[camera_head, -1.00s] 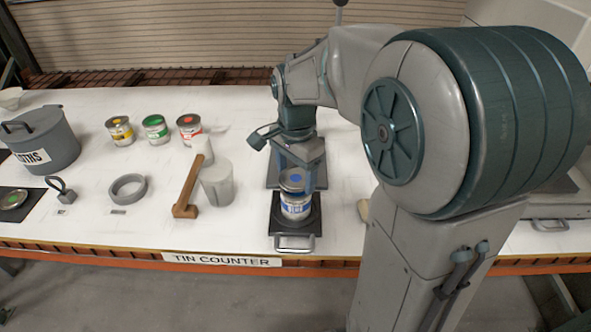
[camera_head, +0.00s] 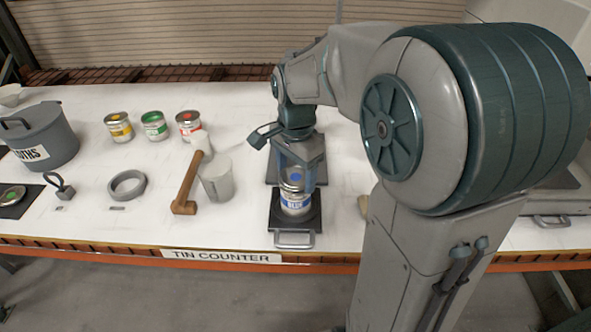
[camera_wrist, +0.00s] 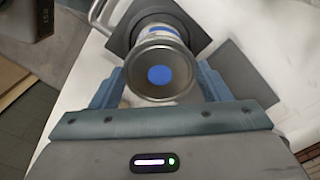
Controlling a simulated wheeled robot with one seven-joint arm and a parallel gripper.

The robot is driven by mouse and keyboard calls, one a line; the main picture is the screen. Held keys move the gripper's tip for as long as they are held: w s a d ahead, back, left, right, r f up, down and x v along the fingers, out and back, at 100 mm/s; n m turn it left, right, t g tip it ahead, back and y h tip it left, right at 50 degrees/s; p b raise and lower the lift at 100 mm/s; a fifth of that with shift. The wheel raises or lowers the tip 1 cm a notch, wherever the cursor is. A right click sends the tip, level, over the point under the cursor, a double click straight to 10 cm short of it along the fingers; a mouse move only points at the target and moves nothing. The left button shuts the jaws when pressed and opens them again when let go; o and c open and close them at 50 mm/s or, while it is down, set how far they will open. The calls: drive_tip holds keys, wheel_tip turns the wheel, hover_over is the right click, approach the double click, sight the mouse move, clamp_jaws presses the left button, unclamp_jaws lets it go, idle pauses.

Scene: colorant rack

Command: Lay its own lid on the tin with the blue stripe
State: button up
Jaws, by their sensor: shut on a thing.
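The tin with the blue stripe (camera_head: 295,204) stands upright on a dark tray on the white counter. Its lid (camera_wrist: 158,73), a grey disc with a blue dot, is between my gripper's fingers (camera_wrist: 158,88), which are shut on it. The lid also shows in the head view (camera_head: 292,179), right over the tin's mouth and about level. I cannot tell whether it touches the rim. My gripper (camera_head: 294,178) points down at the tin. The lid hides the tin's mouth in the wrist view.
The dark tray (camera_head: 293,239) has a front handle. Yellow (camera_head: 119,127), green (camera_head: 154,126) and red (camera_head: 188,124) tins stand behind. A grey ring (camera_head: 127,185) lies farther left.

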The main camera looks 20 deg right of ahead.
drive_tip(key=shift+f, duration=0.25)
drive_tip(key=o, duration=1)
wheel_tip(320, 180, up, 14)
drive_tip(key=s+f+n+t, duration=0.3)
drive_tip(key=s+f+n, duration=0.9)
drive_tip(key=s, duration=0.2)
drive_tip(key=shift+s+f+n, duration=0.15)
drive_tip(key=shift+f+n, duration=0.15)
drive_tip(key=shift+f, duration=0.1)
